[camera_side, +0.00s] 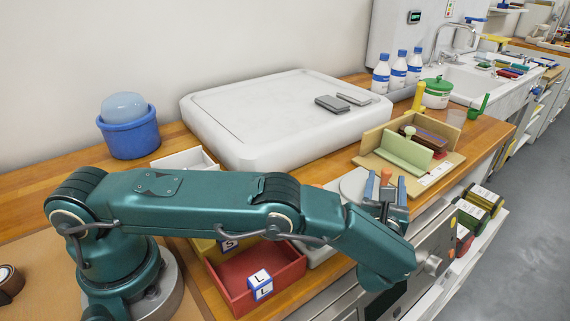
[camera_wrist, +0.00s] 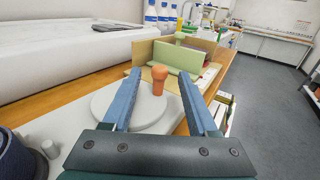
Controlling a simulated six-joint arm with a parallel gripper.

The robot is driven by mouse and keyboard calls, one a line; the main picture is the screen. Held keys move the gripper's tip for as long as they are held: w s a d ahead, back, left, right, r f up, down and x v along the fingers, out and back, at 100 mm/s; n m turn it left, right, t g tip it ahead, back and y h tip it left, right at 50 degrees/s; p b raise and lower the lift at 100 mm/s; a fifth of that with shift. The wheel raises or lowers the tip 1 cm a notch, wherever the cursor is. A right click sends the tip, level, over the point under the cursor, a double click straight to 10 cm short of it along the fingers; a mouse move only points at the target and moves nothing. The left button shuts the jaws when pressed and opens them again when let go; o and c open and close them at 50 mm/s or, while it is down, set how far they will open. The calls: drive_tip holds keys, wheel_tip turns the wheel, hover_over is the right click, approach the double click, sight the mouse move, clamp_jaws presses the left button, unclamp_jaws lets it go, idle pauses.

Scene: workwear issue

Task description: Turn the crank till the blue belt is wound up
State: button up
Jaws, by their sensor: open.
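The crank is a round white disc (camera_wrist: 115,108) with an upright orange-brown knob (camera_wrist: 159,78) near its far side. In the side view the disc (camera_side: 352,184) is partly hidden by my arm, and the knob (camera_side: 386,176) shows between my blue fingers. My gripper (camera_wrist: 159,73) is open, with one finger on each side of the knob and a gap on both sides in the wrist view. A dark blue roll (camera_wrist: 16,160), probably the belt, is cut off at the wrist view's lower left. In the side view I cannot make it out behind my arm.
A beige stand with a green panel (camera_side: 405,152) stands just beyond the crank. A big white block (camera_side: 270,120) lies behind. A red tray (camera_side: 285,265) with a lettered cube (camera_side: 260,284) sits under my arm. The bench's front edge is close, with shelf goods (camera_side: 480,202) below.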

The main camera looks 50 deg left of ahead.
drive_tip(key=shift+s+d, duration=0.25)
drive_tip(key=shift+s, duration=0.15)
